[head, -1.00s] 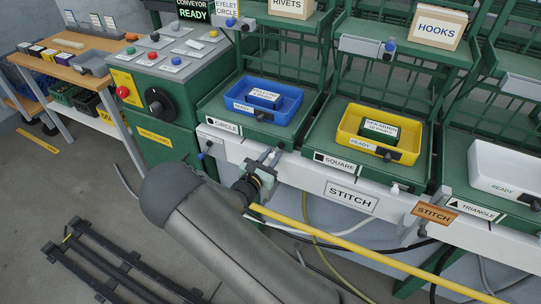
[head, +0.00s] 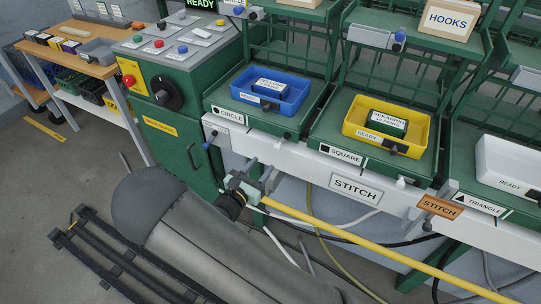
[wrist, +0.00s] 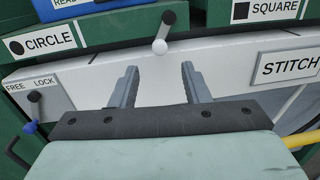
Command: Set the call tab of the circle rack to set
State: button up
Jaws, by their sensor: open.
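The circle rack carries a CIRCLE label (head: 226,113), which also shows in the wrist view (wrist: 44,40). Right of that label in the wrist view, a small pin or lever with a white ball end (wrist: 160,47) and a black knob (wrist: 168,18) sits at the rack's front edge. I cannot tell for certain that it is the call tab, and no set marking is readable. My gripper (head: 262,167) is open and empty in front of the white rail. In the wrist view its fingers (wrist: 159,68) point toward the white ball, one on each side, short of it.
A FREE/LOCK plate (wrist: 32,88) with a blue-knobbed lever is left of the gripper. A blue tray (head: 270,92) is on the circle rack, a yellow tray (head: 386,122) on the square rack. A yellow bar (head: 370,238) runs right from near the gripper.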

jog(key=v, duration=0.7)
jog(key=shift+s, duration=0.2)
jog(key=shift+a+r, duration=0.1)
jog(key=s+d+r+m+g+h+p, duration=0.1)
jog(key=s+d+r+m+g, duration=0.15)
jog(key=d+m+g, duration=0.35)
jog(key=s+d+r+m+g+h+p, duration=0.1)
jog(key=d+r+m+g, duration=0.25)
jog(key=d, duration=0.35)
jog(key=s+d+r+m+g+p, duration=0.1)
jog(key=s+d+r+m+g, duration=0.1)
jog(key=d+r+m+g, duration=0.4)
jog(key=s+d+r+m+y+p, duration=0.3)
jog(key=s+r+m+y, duration=0.5)
jog(key=s+m+y, duration=0.3)
jog(key=s+d+m, duration=0.1)
jog(key=s+m, duration=0.1)
jog(key=m, duration=0.1)
jog(key=shift+d+r, duration=0.25)
